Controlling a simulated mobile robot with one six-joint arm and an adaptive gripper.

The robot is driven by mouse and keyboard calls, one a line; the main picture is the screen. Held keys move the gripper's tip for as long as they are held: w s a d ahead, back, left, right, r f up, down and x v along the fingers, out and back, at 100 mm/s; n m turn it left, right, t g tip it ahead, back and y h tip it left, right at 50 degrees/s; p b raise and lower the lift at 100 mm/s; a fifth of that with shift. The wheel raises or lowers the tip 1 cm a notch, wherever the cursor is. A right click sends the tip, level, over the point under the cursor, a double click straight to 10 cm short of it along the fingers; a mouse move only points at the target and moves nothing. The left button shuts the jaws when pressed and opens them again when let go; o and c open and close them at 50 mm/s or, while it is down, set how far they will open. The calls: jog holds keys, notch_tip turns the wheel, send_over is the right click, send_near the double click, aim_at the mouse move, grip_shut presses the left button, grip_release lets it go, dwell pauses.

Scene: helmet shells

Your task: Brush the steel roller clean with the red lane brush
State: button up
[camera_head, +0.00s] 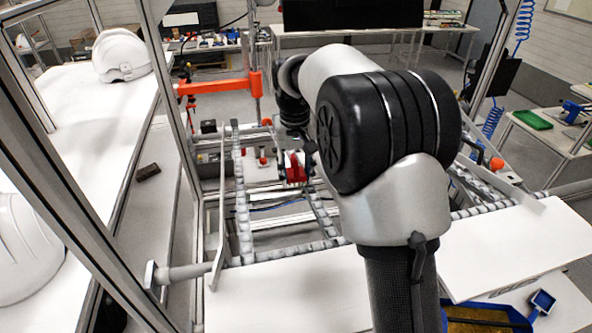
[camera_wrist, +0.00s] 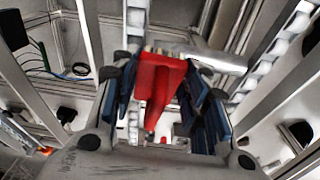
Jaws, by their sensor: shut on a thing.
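The red lane brush (camera_wrist: 158,82) is between the blue-padded fingers of my gripper (camera_wrist: 162,90) in the wrist view, and the gripper is shut on it. Its pale bristle edge is at the top. A bright steel cylinder (camera_wrist: 212,59), which looks like the steel roller, lies just beyond the bristles; I cannot tell whether they touch. In the head view the red brush (camera_head: 295,167) shows small beside my arm, over the conveyor frame, and my gripper is mostly hidden. I cannot clearly make out the steel roller in the head view.
Roller-wheel lanes (camera_head: 243,205) run along the conveyor frame around the brush. Metal posts (camera_head: 70,180) stand at left. An orange arm (camera_head: 215,87) stands behind. White panels lie in front.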

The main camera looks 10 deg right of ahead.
aim_at(284, 194)
jog(key=shift+s+f+b, duration=0.25)
jog(key=shift+f+b, duration=0.35)
jog(key=shift+f, duration=0.1)
jog(key=shift+a, duration=0.15)
jog(key=shift+a+r+p, duration=0.1)
jog(key=shift+a+p, duration=0.35)
jog(key=shift+a, duration=3.1)
jog(key=shift+s+a+f, duration=0.1)
jog(key=shift+f, duration=0.25)
jog(key=shift+s+d+f, duration=0.1)
jog(key=shift+d+f, duration=0.05)
jog(key=shift+d, duration=0.9)
jog(key=shift+s+d+f, duration=0.1)
jog(key=shift+d+f, duration=0.05)
jog(key=shift+d, duration=0.9)
jog(key=shift+d+p, duration=0.4)
jog(key=shift+d, duration=1.3)
jog(key=shift+r, duration=0.1)
